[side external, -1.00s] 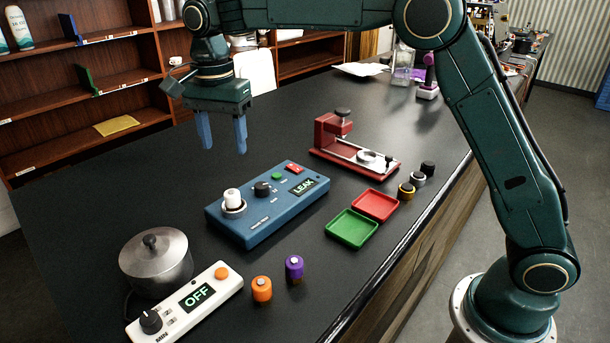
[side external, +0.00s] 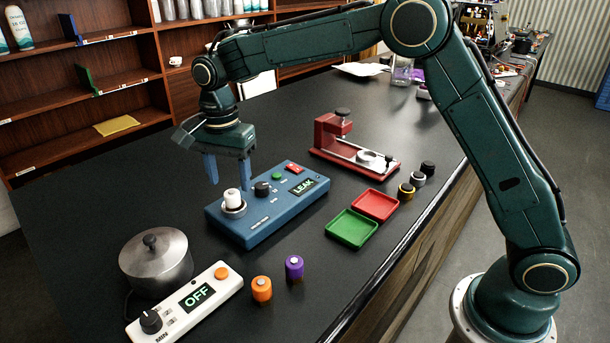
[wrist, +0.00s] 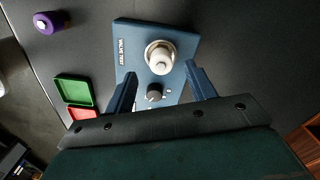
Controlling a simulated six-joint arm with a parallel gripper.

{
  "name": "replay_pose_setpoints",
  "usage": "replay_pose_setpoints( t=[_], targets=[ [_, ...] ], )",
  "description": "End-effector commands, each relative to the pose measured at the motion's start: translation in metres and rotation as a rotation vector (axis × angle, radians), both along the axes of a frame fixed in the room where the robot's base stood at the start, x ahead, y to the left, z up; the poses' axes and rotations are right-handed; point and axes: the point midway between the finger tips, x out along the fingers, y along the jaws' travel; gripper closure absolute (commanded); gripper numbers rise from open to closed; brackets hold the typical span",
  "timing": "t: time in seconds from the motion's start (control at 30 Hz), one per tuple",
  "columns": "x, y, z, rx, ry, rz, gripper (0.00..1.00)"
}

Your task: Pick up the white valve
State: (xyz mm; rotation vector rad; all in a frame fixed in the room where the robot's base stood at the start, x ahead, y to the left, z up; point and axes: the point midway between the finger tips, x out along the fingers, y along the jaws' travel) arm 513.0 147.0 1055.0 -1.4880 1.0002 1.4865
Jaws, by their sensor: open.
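The white valve (side external: 232,198) stands upright in a round metal seat on the blue tester box (side external: 262,216), whose display reads LEAK. In the wrist view the white valve (wrist: 160,62) shows from above, just beyond the fingertips and roughly centred between them. My gripper (side external: 229,184) is open and empty, with its two blue fingers pointing down, above and slightly behind the valve. In the wrist view my gripper (wrist: 162,72) has a finger on either side of the box's black knob (wrist: 154,93). The fingers do not appear to touch the valve.
A green tray (side external: 352,229) and a red tray (side external: 375,205) lie right of the box. A red fixture (side external: 350,150) stands behind them. A metal pot (side external: 155,264), a white OFF controller (side external: 185,303), an orange valve (side external: 261,289) and a purple valve (side external: 294,268) are in front.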

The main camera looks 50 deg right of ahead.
Motion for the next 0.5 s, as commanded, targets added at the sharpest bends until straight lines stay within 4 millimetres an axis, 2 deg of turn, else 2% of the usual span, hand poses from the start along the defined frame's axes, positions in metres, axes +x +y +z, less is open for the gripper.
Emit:
replay_pose_setpoints(
  t=[0.3, 0.5],
  targets=[
    [0.002, -0.002, -0.034, -0.002, 0.004, 0.0, 0.45],
    [0.002, -0.002, -0.047, -0.001, 0.002, 0.0, 0.45]
  ],
)
